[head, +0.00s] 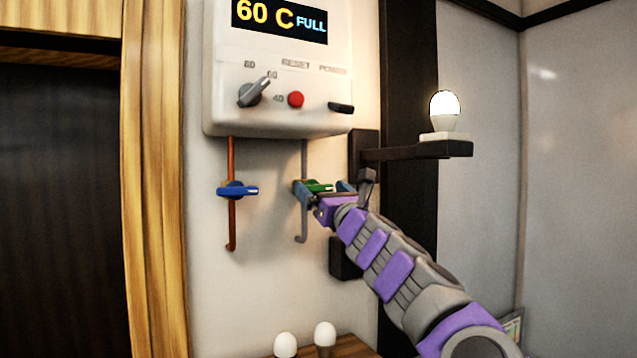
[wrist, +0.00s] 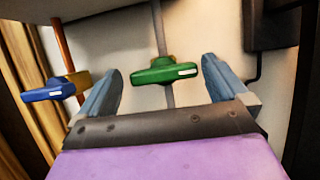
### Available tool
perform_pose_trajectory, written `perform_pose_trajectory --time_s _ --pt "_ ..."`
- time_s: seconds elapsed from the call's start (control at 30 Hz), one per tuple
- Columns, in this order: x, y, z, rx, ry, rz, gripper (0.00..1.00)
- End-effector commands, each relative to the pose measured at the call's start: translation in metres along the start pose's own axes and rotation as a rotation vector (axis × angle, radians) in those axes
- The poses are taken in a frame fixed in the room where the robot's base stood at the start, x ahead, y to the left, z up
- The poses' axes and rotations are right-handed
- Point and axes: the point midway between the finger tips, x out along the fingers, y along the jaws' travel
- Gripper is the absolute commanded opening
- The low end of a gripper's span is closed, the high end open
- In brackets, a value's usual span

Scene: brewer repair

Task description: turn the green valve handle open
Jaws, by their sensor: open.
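The green valve handle (wrist: 164,75) sits crosswise on a thin grey vertical pipe under the white brewer. It lies between the two blue-grey fingers of my gripper (wrist: 162,88) in the wrist view, with a gap on each side. My gripper is open and holds nothing. In the head view my gripper (head: 324,187) is at the green handle (head: 318,186), and its fingers hide part of the handle and pipe.
A blue valve handle (head: 238,190) on a copper pipe is just left of my gripper. The white brewer (head: 225,80) reads 60 C FULL. A dark shelf (head: 420,151) with a lit bulb (head: 444,108) juts out at right. Two white-topped objects (head: 286,345) stand below.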

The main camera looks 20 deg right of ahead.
Motion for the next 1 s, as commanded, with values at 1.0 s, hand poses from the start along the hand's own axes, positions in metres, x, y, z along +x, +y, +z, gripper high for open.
perform_pose_trajectory --time_s 1.0 --pt "0.021 0.001 0.004 0.0 -0.003 -0.002 0.71"
